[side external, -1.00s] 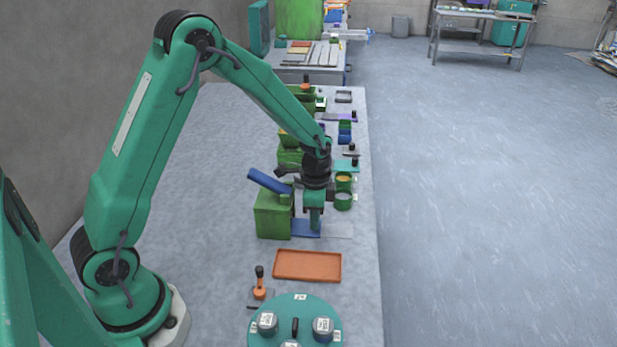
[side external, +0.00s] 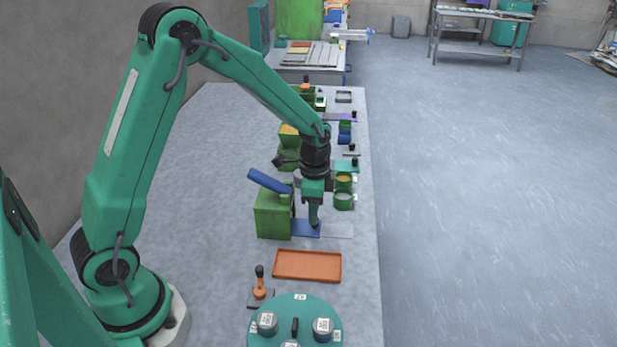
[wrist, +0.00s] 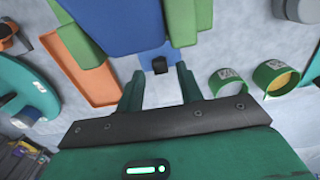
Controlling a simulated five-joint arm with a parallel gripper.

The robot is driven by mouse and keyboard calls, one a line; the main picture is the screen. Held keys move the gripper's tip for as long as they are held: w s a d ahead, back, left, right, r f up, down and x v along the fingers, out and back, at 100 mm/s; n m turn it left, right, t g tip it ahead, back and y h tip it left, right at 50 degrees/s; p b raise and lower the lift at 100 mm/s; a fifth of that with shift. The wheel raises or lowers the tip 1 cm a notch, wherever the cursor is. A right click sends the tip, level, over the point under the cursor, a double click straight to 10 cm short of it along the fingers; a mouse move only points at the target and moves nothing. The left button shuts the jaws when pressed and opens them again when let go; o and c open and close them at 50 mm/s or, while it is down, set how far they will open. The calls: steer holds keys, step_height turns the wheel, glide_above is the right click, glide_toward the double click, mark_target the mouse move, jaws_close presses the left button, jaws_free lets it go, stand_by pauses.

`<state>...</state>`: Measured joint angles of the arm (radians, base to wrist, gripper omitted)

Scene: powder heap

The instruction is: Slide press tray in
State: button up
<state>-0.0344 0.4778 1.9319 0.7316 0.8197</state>
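The press is a green block (side external: 268,220) with a blue lever (side external: 268,181) on top. Its flat blue tray (side external: 305,231) sticks out on the right side, low at the bench. In the wrist view the blue tray (wrist: 118,25) bears a small black knob (wrist: 160,65) at its near edge. My gripper (side external: 315,224) is over the tray's outer end. In the wrist view my gripper (wrist: 160,82) is open and empty, its two green fingers on either side of the knob's line. The knob looks near the fingertips, not clasped. Its height gap is unclear.
An orange tray (side external: 307,266) lies in front of the press. A green turntable (side external: 318,310) with grey weights is nearer. Green ring cups (side external: 343,201) stand just behind my gripper. The bench's right edge is close; its left part is clear.

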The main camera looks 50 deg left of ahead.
steer(key=shift+r, duration=2.4)
steer(key=shift+s+r, duration=0.2)
steer(key=shift+r, duration=0.25)
steer(key=s+r+n+t, duration=0.2)
steer(key=s+r+n, duration=0.2)
steer(key=s+r, duration=0.3)
steer(key=s+d+r+n+t, duration=0.1)
steer(key=s+r+n+t, duration=0.2)
steer(key=s, duration=1)
step_height(320, 180, up, 5)
steer(key=shift+s+d+f+n+t, duration=0.15)
steer(key=shift+d+n+t, duration=0.15)
steer(key=shift+n, duration=0.7)
